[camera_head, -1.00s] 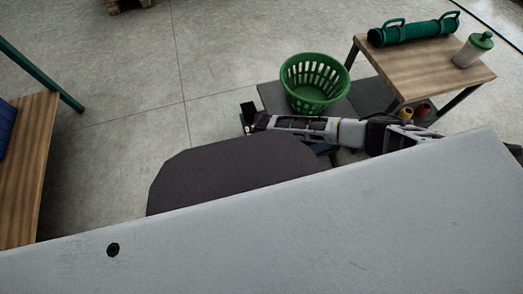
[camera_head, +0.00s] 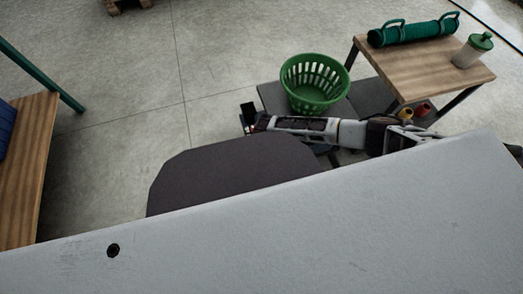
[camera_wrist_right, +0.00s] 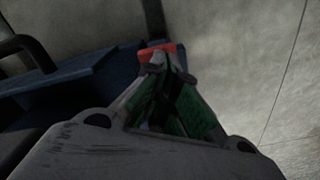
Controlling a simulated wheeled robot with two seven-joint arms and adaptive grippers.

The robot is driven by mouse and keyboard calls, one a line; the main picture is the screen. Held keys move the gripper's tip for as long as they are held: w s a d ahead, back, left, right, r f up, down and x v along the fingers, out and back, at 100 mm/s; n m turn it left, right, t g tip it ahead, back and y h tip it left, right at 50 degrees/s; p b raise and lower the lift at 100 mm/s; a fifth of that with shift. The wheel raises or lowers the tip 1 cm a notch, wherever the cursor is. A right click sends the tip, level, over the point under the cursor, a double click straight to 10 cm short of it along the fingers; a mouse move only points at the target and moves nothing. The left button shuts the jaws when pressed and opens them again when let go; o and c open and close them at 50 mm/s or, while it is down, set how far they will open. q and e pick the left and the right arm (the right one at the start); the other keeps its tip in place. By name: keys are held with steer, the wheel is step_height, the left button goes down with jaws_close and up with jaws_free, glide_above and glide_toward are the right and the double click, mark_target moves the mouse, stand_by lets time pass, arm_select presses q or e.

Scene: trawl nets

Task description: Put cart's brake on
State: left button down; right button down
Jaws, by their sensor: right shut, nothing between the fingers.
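In the right wrist view, a red-orange piece (camera_wrist_right: 160,48), which looks like the brake pedal, sits at the edge of a dark blue frame (camera_wrist_right: 75,82) that looks like the cart. My right gripper (camera_wrist_right: 163,66) is shut and empty, its fingertips right at the red piece. I cannot tell whether they touch it or how far it is pressed. In the head view my right gripper (camera_head: 254,125) reaches in from the right, low beside a grey deck (camera_head: 272,97). Most of the cart is hidden behind my arm. My left gripper is not in view.
A green basket (camera_head: 315,84) stands on the grey deck. Another wooden table (camera_head: 28,165) is at left. Open floor (camera_head: 120,130) lies between.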

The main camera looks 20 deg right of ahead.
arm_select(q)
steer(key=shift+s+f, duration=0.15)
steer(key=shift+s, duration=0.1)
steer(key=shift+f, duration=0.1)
arm_select(e)
steer(key=shift+f, duration=0.15)
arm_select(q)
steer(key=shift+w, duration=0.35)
arm_select(e)
steer(key=shift+f, duration=0.3)
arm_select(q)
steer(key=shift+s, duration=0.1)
arm_select(e)
steer(key=shift+f, duration=0.1)
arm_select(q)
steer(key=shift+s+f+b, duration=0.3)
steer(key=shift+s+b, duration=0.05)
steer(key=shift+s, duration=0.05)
arm_select(e)
steer(key=shift+f, duration=0.15)
